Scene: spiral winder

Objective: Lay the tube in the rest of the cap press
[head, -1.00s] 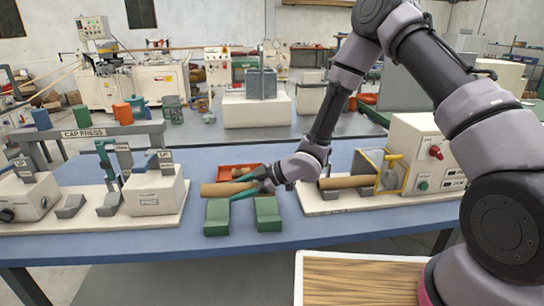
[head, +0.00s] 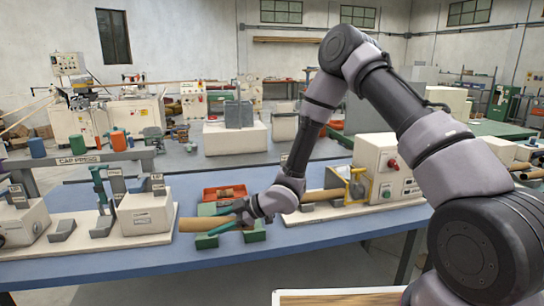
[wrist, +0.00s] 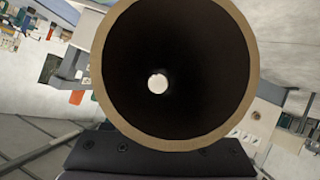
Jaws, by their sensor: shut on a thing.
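My gripper (head: 238,218) is shut on a brown cardboard tube (head: 200,224). The tube lies roughly level over the green V-blocks (head: 207,241); I cannot tell whether it touches them. Its left end is close to the white block (head: 146,214) of the cap press, whose sign (head: 78,159) shows at the left. Two grey rest blocks (head: 62,229) stand on the press's pale base, left of the tube and apart from it. In the wrist view the tube (wrist: 98,85) is seen end-on, its hollow bore facing the camera, above the dark gripper body (wrist: 160,155).
A red tray (head: 224,192) with small brown pieces sits behind the green blocks. At the right, a machine (head: 385,165) with a red knob has another brown tube (head: 322,195) in front of it. The blue table's (head: 215,265) front strip is clear.

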